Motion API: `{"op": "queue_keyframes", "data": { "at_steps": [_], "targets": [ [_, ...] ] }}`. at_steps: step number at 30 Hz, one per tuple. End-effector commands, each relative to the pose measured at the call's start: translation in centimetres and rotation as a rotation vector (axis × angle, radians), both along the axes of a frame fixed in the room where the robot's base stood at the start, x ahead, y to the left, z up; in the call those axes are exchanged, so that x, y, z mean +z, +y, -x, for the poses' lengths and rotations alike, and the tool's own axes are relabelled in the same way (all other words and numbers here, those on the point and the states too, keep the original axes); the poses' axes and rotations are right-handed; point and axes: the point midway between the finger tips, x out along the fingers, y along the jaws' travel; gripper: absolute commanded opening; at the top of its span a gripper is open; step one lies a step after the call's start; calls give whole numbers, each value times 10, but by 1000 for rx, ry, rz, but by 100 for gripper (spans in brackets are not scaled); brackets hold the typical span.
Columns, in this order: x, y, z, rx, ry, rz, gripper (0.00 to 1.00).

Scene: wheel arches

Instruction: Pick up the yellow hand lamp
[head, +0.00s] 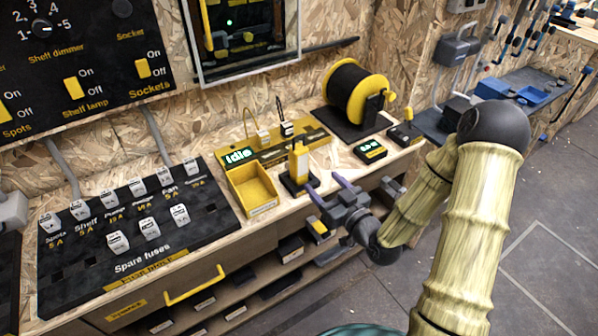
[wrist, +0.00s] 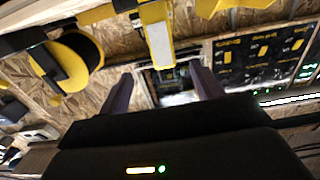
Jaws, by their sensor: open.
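The yellow hand lamp (head: 299,163), a slim upright block with a pale face, stands in a small black holder (head: 299,187) on the workbench, beside a yellow tray. In the wrist view a yellow and pale piece that looks like the lamp (wrist: 158,38) appears at the top centre, between the lines of the fingers and beyond their tips. My gripper (head: 327,190) is just right of and in front of the lamp, its purple fingers apart and pointing toward it. The wrist view also shows the open gripper (wrist: 161,76), with nothing between the fingers.
An open yellow tray (head: 232,196) stands left of the lamp, and a yellow unit with an "Idle" display (head: 240,156) is behind. A yellow cable reel (head: 371,98) and a small display box (head: 370,151) are to the right. The fuse board (head: 130,225) fills the left.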

Motion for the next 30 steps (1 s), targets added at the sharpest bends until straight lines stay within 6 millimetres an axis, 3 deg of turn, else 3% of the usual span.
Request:
{"op": "queue_keyframes", "data": {
  "at_steps": [14,24,30],
  "targets": [
    [-4,10,-11,-2,-2,1,65],
    [0,44,-62,-1,-1,-2,65],
    [0,50,-72,-2,1,0,65]
  ]
}}
